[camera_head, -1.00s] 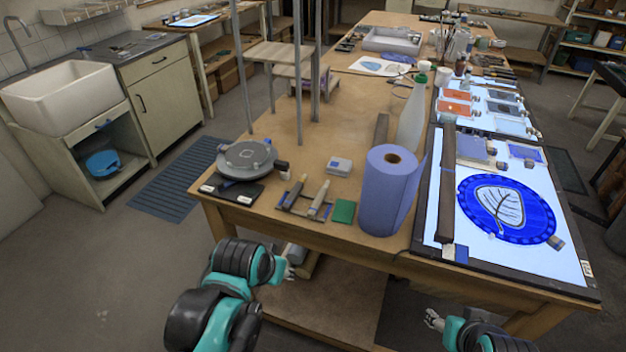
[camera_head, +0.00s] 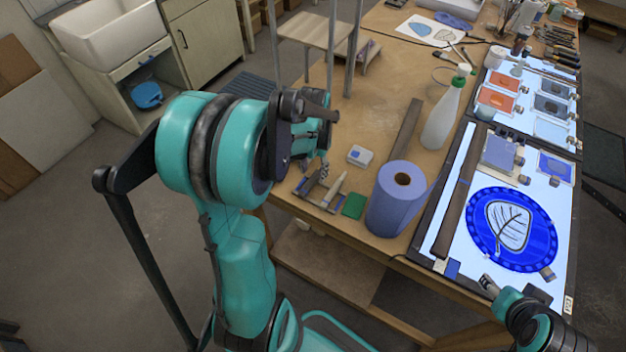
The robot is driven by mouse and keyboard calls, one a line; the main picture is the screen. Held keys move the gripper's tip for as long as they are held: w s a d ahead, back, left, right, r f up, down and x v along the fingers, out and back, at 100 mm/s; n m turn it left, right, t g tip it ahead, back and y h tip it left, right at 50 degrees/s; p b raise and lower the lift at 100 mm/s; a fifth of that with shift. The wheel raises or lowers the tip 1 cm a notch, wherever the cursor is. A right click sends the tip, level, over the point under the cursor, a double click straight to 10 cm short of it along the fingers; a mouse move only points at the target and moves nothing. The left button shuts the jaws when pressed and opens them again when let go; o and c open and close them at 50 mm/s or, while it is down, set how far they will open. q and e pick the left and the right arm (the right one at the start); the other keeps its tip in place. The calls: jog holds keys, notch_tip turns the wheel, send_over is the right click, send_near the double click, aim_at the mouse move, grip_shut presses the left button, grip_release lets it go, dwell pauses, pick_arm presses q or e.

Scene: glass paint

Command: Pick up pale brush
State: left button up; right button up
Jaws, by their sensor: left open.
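The pale brush (camera_head: 336,188) lies on a small dark rest (camera_head: 319,206) near the front edge of the wooden table. A darker brush (camera_head: 310,183) lies beside it on the left, partly hidden by my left arm. My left gripper (camera_head: 323,172) is open, just above and behind the brushes, and apart from the pale brush as far as I can see. My arm hides much of it. My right gripper (camera_head: 487,283) is low at the right, by the front edge of the light table; its jaws are too small to read.
A blue paper roll (camera_head: 391,212) stands right of the brushes, with a green pad (camera_head: 354,206) between. A small white box (camera_head: 360,155) lies behind. A spray bottle (camera_head: 441,118) and a lit panel (camera_head: 469,206) with a blue leaf disc (camera_head: 478,216) are farther right.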

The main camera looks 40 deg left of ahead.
aim_at(312, 179)
pick_arm(q)
jog(key=f+b, duration=0.1)
jog(key=f, duration=0.3)
jog(key=shift+a, duration=0.2)
grip_shut()
jog(key=shift+r, duration=0.1)
